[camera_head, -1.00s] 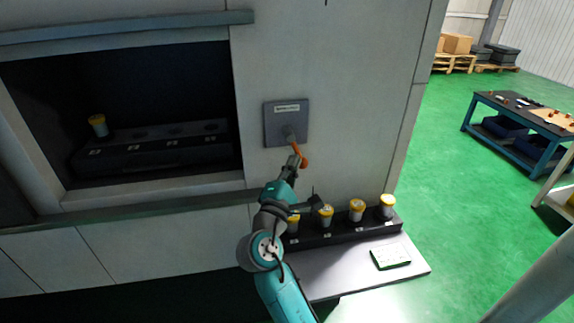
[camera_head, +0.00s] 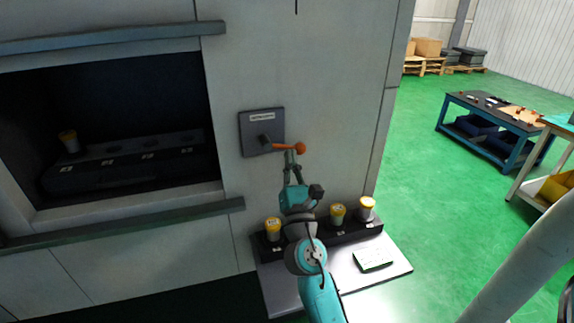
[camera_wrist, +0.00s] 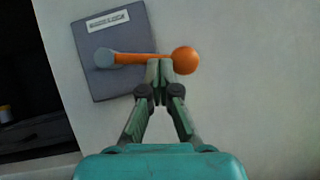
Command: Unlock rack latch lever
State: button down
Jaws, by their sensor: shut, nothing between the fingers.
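The rack latch lever (camera_head: 284,147) has an orange handle with a ball at its end and a grey hub (camera_wrist: 103,58). It points right, nearly level, from a dark grey labelled plate (camera_head: 250,124) on the cabinet wall. My gripper (camera_head: 290,156) is shut and empty just below the handle, pointing up at it. In the wrist view its closed fingertips (camera_wrist: 160,68) meet the underside of the orange handle (camera_wrist: 135,59), just left of the ball (camera_wrist: 186,60). They appear to touch it from below.
Left of the plate is a dark opening with a slotted rack (camera_head: 120,165) holding one yellow-topped holder (camera_head: 69,142). Below my arm, several yellow-topped holders stand in a black rack (camera_head: 350,229) on a shelf with a green-and-white card (camera_head: 373,259).

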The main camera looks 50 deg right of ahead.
jog(key=shift+s+d+r, duration=0.15)
jog(key=shift+d+r, duration=0.1)
jog(key=shift+r, duration=0.3)
jog(key=shift+s+d, duration=0.15)
dwell(0.5)
